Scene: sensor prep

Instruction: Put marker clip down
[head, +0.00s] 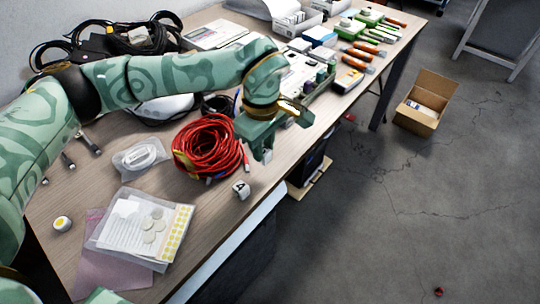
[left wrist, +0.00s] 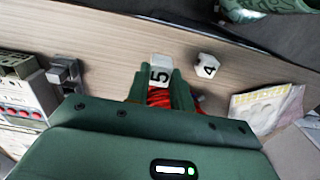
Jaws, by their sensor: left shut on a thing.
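My left gripper (head: 264,154) is over the front part of the table, just right of a coil of red cable (head: 208,146). It is shut on a white marker clip with a black 5, which shows between the fingertips (left wrist: 158,84) in the left wrist view; the held marker clip (left wrist: 160,68) is mostly covered by the fingers in the head view. A second white marker clip (head: 241,190) with a black 4 stands on the table near the front edge, apart from the gripper; it also shows in the left wrist view (left wrist: 206,66). My right gripper is not in view.
The wooden table (head: 215,215) has bare room around the second clip. A clear bag of papers (head: 140,224) lies front left, and a small bagged white item (head: 140,155) lies left of the cable. Devices and orange-handled tools (head: 367,47) fill the far end. An open cardboard box (head: 424,104) stands on the floor.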

